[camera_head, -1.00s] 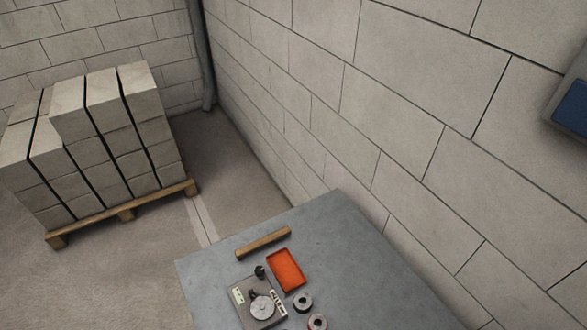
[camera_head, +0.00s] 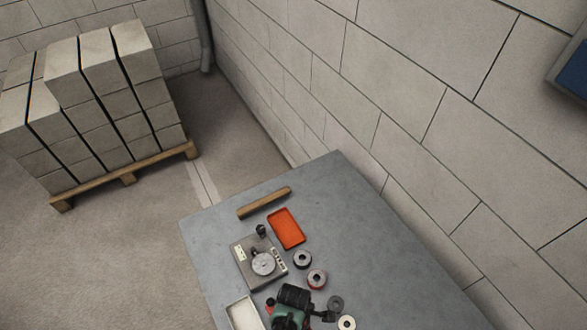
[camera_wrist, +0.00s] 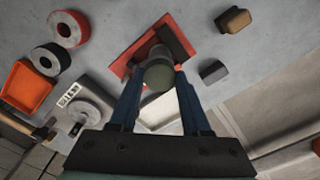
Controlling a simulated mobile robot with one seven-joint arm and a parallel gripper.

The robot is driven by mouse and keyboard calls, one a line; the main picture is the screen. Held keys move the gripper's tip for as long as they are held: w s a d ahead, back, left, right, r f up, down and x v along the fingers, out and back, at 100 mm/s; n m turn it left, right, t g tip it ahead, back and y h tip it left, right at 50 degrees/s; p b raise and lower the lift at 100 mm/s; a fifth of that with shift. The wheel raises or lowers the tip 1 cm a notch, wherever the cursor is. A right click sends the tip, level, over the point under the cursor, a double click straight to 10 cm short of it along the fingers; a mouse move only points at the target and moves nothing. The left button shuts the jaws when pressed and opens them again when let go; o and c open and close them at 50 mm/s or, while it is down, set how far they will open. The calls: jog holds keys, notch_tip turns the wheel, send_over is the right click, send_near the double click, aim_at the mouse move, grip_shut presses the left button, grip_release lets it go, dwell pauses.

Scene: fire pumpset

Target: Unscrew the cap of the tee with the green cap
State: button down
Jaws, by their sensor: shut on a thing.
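In the wrist view my gripper (camera_wrist: 160,82) reaches up from the bottom with two blue fingers. They are closed on either side of a short round part with a dull grey-green end, which looks like the green cap (camera_wrist: 158,98) of the tee. Behind it a grey body stands by a red base plate (camera_wrist: 122,68) with a dark block. The tee's lower part and the thread are hidden. In the head view a black and green shape (camera_head: 290,298) is at the bottom edge; I cannot tell which parts of it are my gripper.
The grey table (camera_head: 370,240) holds an orange tray (camera_head: 286,229), a wooden bar (camera_head: 264,202), a grey device with a round disc (camera_head: 263,262), a white tray (camera_head: 243,313) and several rings (camera_head: 317,279). A block wall (camera_head: 440,140) flanks it. The table's right side is clear.

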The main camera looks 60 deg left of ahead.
dwell(0.3)
jog(key=n, duration=0.4)
jog(key=shift+n, duration=0.3)
jog(key=n, duration=0.4)
jog(key=shift+n, duration=0.3)
jog(key=c, duration=0.5)
grip_release()
